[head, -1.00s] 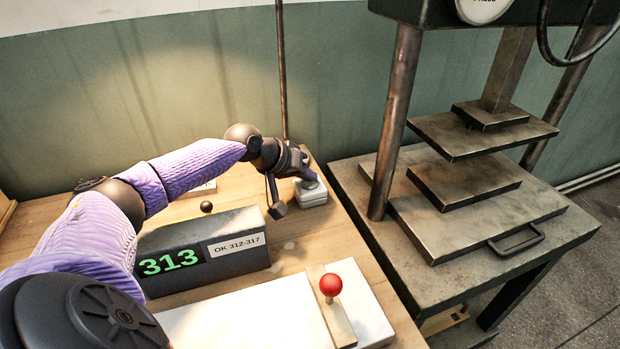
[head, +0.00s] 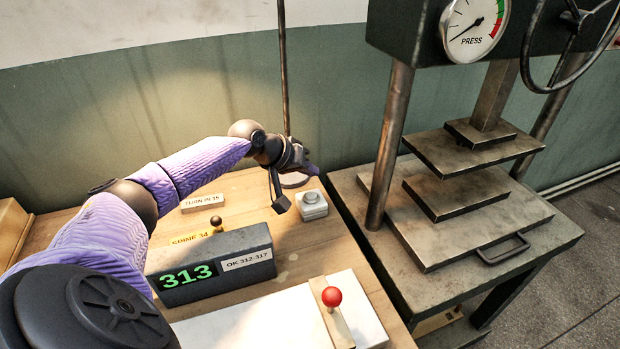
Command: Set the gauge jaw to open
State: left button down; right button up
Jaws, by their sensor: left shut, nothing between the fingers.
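The gauge is a dark box with a green 313 readout (head: 187,275) and a label OK 312-317. In front of it lies a white plate (head: 250,318) with a wooden strip and a red-knobbed lever (head: 331,297). I cannot tell for sure which part is the gauge jaw. My left gripper (head: 300,172) is shut and empty, raised behind the gauge. It is above and apart from a small white block with a round grey button (head: 313,205). My right gripper is out of view.
A small dark-knobbed lever (head: 217,222) stands behind the gauge, near a yellow SPINE 34 label and a TURN IN 15 card (head: 202,202). A metal press (head: 470,200) with a dial and handwheel stands at the right. A thin upright rod rises behind my left gripper.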

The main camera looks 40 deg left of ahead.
aim_at(327, 298)
jog(key=u, duration=1.1)
